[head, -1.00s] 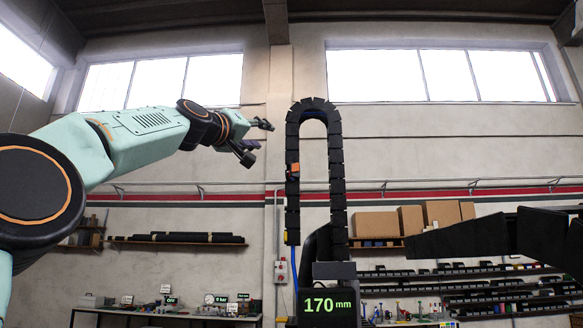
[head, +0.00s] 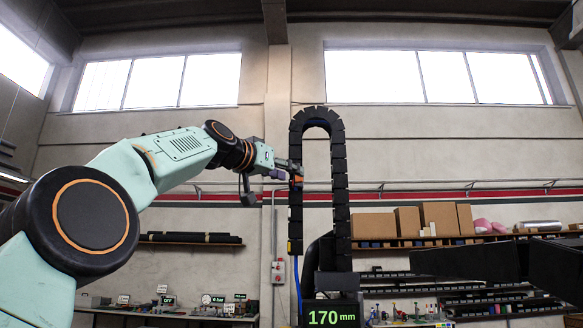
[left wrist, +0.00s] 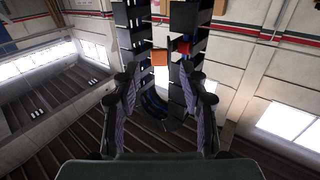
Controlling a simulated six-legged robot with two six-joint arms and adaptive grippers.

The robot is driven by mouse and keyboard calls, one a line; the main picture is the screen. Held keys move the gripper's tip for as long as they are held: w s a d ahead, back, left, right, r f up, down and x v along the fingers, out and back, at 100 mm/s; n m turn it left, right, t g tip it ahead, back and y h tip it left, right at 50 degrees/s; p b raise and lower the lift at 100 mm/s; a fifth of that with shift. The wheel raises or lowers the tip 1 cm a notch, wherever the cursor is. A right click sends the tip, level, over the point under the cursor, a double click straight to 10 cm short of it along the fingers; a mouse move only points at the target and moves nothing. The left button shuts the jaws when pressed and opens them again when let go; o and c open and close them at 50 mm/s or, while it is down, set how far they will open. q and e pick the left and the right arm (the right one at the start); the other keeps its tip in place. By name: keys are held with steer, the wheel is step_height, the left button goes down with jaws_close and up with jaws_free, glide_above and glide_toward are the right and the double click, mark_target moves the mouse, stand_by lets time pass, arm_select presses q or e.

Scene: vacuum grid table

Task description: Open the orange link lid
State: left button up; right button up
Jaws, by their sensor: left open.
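A tall black cable chain (head: 341,190) stands upright as an inverted U. The small orange link lid (head: 298,180) is on its left strand, partly hidden by my left gripper (head: 288,172). The gripper is at that link; I cannot tell whether it touches. In the left wrist view my left gripper (left wrist: 160,100) is open, its purple-padded fingers apart and nothing clearly between them. The chain's two strands (left wrist: 187,82) lie beyond the fingers. An orange-red piece (left wrist: 184,45) shows on the right strand and an orange patch between the strands; which is the lid is unclear.
A display reading 170 mm (head: 332,313) stands at the chain's foot. A blue hose (head: 297,275) hangs below the left strand. A dark shape (head: 480,262) reaches in from the right. Shelves with boxes (head: 438,218) line the back wall.

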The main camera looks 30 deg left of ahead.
mark_target(302, 179)
arm_select(q)
steer(key=w+p, duration=0.1)
steer(key=w, duration=0.2)
steer(key=shift+f, duration=0.1)
steer(key=shift+s+d, duration=0.15)
steer(key=shift+d, duration=0.1)
steer(key=shift+s+a, duration=0.2)
steer(key=shift+a, duration=0.05)
steer(key=c, duration=0.3)
steer(key=shift+w, duration=0.15)
steer(key=shift+c, duration=0.8)
steer(key=shift+w+d, duration=0.15)
steer(key=c, duration=0.3)
jaws_close()
